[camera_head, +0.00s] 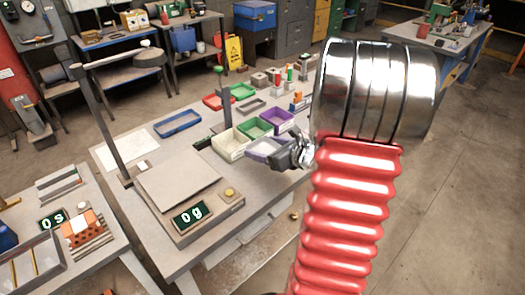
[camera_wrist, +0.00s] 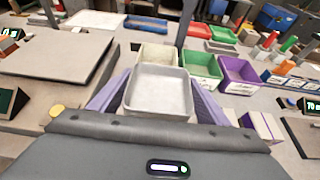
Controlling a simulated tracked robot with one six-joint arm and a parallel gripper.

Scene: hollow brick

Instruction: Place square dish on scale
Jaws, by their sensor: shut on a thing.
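My gripper (camera_head: 268,150) is shut on the square dish, with a purple finger on each side of it. The dish (camera_wrist: 158,92) is pale grey, shallow and open on top, and looks empty. In the head view it is small and partly covered by the fingers. The scale has a flat square grey plate (camera_head: 178,178), a display (camera_head: 193,214) reading 0 g and a yellow knob (camera_head: 229,193). The plate is bare. It also shows at the left of the wrist view (camera_wrist: 55,52). The dish is held to the right of the scale, apart from it.
A cream bin (camera_head: 229,147), a green bin (camera_head: 255,127) and a purple bin (camera_head: 278,119) stand just behind the dish. A dark post (camera_head: 226,105) rises behind them. A blue tray (camera_head: 177,124) lies behind the scale. A tall post (camera_head: 105,120) stands at the scale's left.

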